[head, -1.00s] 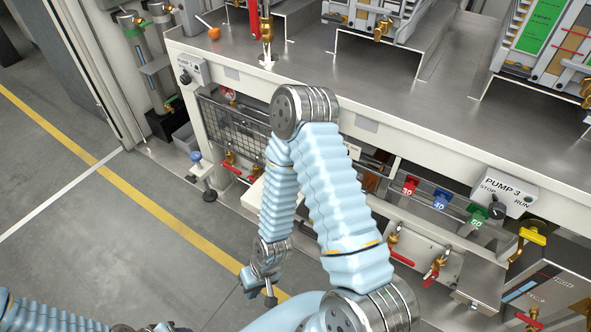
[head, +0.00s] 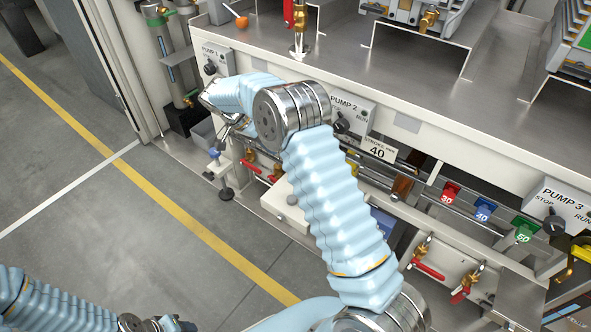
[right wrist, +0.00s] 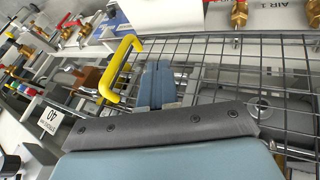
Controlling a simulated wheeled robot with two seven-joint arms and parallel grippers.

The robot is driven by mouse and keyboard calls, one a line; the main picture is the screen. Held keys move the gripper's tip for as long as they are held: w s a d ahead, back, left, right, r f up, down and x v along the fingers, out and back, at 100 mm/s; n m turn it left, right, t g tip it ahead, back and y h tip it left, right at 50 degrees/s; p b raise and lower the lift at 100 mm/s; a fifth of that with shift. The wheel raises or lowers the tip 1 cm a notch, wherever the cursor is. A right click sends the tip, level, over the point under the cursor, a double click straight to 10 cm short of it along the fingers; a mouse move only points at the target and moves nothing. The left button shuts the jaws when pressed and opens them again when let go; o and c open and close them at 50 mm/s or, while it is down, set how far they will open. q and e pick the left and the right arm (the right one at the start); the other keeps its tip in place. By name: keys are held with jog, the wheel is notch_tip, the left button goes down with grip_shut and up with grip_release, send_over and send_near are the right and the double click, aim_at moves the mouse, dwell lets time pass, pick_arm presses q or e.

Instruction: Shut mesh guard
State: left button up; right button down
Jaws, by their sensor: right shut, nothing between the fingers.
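The mesh guard (right wrist: 290,70) is a dark wire grid that fills much of the right wrist view, from the middle to the right edge. A yellow bent handle (right wrist: 120,68) stands at its left part. In the head view the guard is mostly hidden behind my right arm, and I cannot tell whether it is fully shut. My right gripper (right wrist: 155,66) is shut and empty, its blue-grey fingers just right of the yellow handle and over the mesh; contact is unclear. My left gripper (head: 170,326) is cut off at the bottom edge of the head view.
PUMP 1 (head: 212,58), PUMP 2 (head: 348,108) and PUMP 3 (head: 565,208) switch boxes line the bench front (head: 440,150). The floor (head: 90,230) at left is clear.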

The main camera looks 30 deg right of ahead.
pick_arm(q)
jog(key=shift+f, duration=0.1)
pick_arm(e)
jog(key=s+d+f, duration=0.5)
jog(key=f, duration=0.2)
jog(key=shift+s, duration=0.35)
jog(key=shift+s+d+f, duration=0.1)
jog(key=shift+f, duration=0.05)
